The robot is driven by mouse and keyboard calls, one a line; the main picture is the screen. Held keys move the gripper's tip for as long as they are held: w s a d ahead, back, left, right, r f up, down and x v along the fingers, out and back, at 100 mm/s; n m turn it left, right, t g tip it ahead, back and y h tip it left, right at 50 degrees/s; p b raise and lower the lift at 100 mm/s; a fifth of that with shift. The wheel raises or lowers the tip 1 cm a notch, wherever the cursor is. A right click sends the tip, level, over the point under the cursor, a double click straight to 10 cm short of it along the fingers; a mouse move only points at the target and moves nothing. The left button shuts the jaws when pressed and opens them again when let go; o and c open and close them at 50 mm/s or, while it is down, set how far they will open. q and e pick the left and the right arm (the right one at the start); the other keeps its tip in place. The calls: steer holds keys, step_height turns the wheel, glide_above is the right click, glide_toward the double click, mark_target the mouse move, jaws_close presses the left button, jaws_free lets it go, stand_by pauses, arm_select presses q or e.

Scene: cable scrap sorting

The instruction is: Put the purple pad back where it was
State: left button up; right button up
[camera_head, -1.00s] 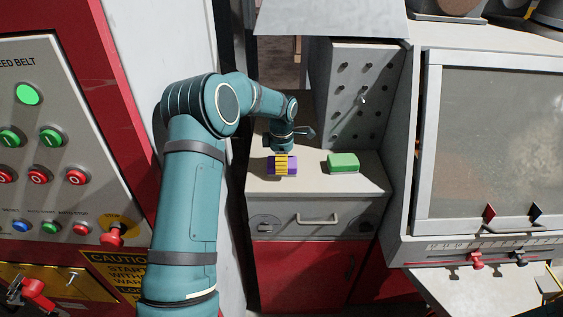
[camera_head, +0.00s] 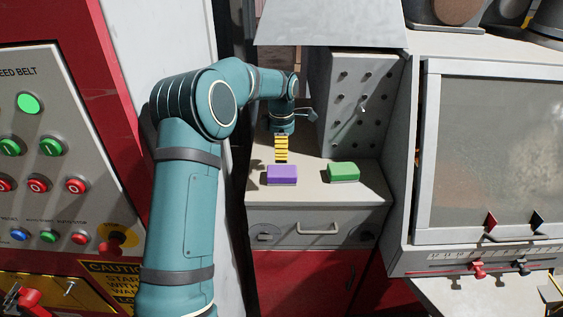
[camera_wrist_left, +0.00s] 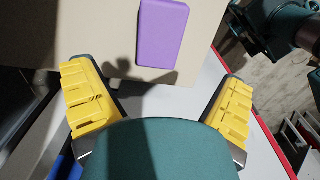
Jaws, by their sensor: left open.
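The purple pad (camera_head: 282,175) lies flat on the beige top of a small cabinet, near its front left. It also shows in the left wrist view (camera_wrist_left: 162,33), at the top between the fingers and apart from them. My left gripper (camera_head: 281,150), with yellow fingers, is just behind and above the pad in the head view. In the left wrist view the gripper (camera_wrist_left: 163,105) is open, with its two fingers wide apart and nothing between them. My right gripper is in none of the views.
A green pad (camera_head: 343,172) lies to the right of the purple one on the cabinet top (camera_head: 315,190).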

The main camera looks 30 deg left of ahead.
arm_select(q)
steer(key=shift+r, duration=1.55)
